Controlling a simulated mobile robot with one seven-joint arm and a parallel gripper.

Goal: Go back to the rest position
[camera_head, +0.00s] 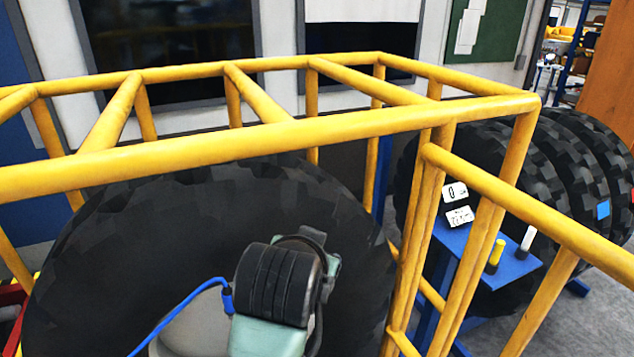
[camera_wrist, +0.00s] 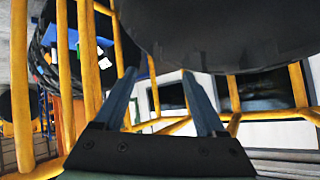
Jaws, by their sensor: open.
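My gripper (camera_wrist: 159,72) shows in the wrist view with its two blue-grey fingers spread apart and nothing between them. A large dark rounded surface (camera_wrist: 215,30) fills the top of that view beyond the fingertips; whether they touch it cannot be told. In the head view, part of my arm, with a black ribbed section and a blue cable, stands in front of a large black tyre (camera_head: 130,240). My gripper cannot be made out in the head view.
A yellow tubular cage (camera_head: 270,135) surrounds the large tyre, with its rails close to my arm. On the right, a blue stand (camera_head: 480,262) holds a yellow-and-black cylinder (camera_head: 495,255), a white-and-black cylinder (camera_head: 526,242) and white cards (camera_head: 458,216). More tyres (camera_head: 570,150) stand behind.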

